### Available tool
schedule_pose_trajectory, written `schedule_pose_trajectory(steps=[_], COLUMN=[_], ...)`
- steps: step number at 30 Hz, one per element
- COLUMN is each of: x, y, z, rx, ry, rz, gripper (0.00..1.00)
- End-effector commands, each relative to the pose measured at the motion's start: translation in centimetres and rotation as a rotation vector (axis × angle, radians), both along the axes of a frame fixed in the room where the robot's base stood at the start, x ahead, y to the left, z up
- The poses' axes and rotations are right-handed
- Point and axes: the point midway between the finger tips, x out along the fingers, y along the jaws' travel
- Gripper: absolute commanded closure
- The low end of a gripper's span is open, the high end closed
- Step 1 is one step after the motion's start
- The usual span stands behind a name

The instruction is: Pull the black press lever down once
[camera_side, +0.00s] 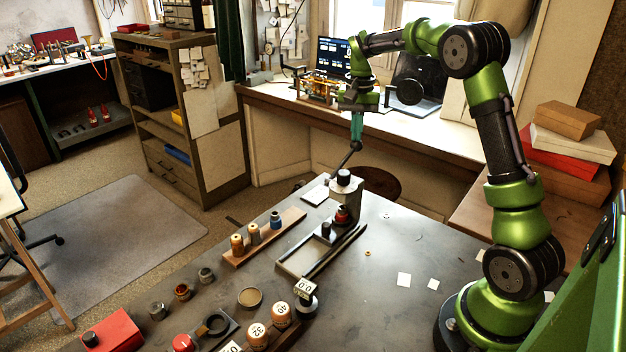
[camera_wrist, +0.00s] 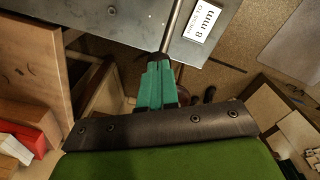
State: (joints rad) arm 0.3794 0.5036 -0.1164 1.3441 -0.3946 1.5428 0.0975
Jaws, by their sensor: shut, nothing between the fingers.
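The press (camera_side: 343,205) stands at the back edge of the grey bench, with a dark cap on top. Its black press lever (camera_side: 346,160) slants up and to the right from the press head to a dark knob. My gripper (camera_side: 356,142) points down with shut teal fingers, their tips right at the knob end. In the wrist view the shut fingers (camera_wrist: 158,72) meet the dark end of the lever rod (camera_wrist: 176,28). The fingers partly hide the knob, and I cannot tell whether they touch it.
A white card marked 8 mm (camera_wrist: 202,22) lies by the lever in the wrist view. A wooden rack with spools (camera_side: 262,238) and several small pots stand left of the press. A round stool (camera_side: 380,184) is behind the bench. The bench right of the press is mostly clear.

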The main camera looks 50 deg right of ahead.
Motion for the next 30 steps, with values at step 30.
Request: schedule_pose_trajectory(steps=[30], x=[0.0], y=[-0.3], z=[-1.6], rx=[0.002], ry=[0.002], rz=[0.0], gripper=[1.0])
